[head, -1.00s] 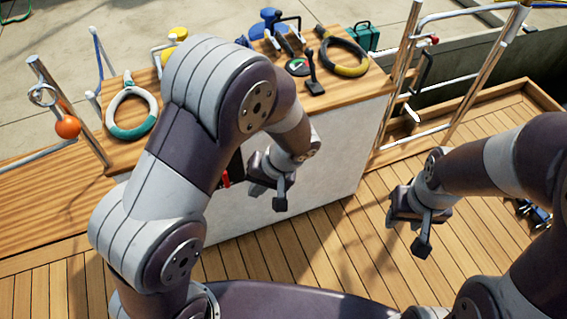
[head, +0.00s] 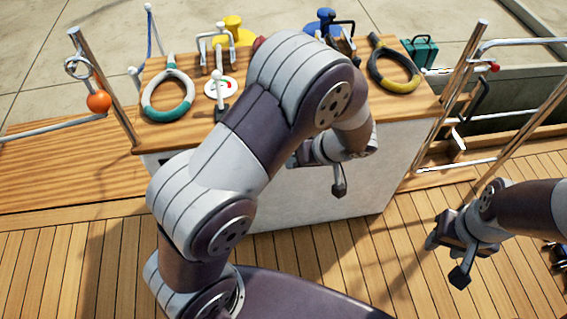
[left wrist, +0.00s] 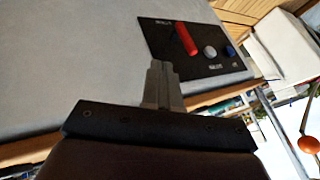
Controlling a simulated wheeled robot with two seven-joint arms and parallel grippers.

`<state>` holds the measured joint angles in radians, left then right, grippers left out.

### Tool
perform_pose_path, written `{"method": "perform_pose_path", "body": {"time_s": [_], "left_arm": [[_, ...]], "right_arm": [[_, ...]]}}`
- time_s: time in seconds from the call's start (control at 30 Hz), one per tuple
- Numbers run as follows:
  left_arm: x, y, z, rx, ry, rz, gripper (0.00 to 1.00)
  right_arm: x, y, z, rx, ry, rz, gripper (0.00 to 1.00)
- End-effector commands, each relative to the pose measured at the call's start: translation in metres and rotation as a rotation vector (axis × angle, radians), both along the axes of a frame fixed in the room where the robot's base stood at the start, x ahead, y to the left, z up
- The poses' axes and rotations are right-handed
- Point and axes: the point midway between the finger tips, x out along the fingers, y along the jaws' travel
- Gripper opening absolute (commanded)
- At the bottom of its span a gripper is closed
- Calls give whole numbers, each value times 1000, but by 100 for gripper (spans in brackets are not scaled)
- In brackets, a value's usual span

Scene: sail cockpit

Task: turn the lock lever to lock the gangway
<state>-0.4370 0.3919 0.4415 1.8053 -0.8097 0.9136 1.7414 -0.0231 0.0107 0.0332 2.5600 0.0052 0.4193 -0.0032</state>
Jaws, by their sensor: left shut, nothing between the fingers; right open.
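My left gripper (head: 338,182) hangs in front of the console's pale front face. Its fingers also show closed and empty in the left wrist view (left wrist: 162,85). In that view a red lever (left wrist: 187,38) stands on a black panel (left wrist: 160,45), past the fingertips and apart from them. My left arm hides that panel in the head view. The gangway's rails (head: 520,43) are at the right, with a small red-tipped part (head: 494,67) on them. I cannot tell which part is the lock lever. My right gripper (head: 448,257) is open and empty over the deck.
A grey knob (left wrist: 210,52) and a blue knob (left wrist: 230,50) sit beside the red lever. An orange ball (head: 99,102) hangs at left.

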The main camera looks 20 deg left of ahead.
Motion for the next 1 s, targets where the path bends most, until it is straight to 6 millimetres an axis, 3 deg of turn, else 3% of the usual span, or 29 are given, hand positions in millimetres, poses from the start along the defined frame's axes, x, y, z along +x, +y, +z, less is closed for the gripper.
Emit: {"method": "perform_pose_path", "body": {"time_s": [0.1,0.37,0.6,1.0], "left_arm": [[1,16,-26,1,4,3,0],[5,49,-70,0,4,2,0],[-12,76,-65,-1,1,1,0],[-16,81,-64,-1,2,-1,0]], "right_arm": [[0,0,-15,0,0,0,43],[0,0,-35,0,0,0,43],[0,0,-41,0,0,0,43],[0,0,-41,0,0,0,43]]}}
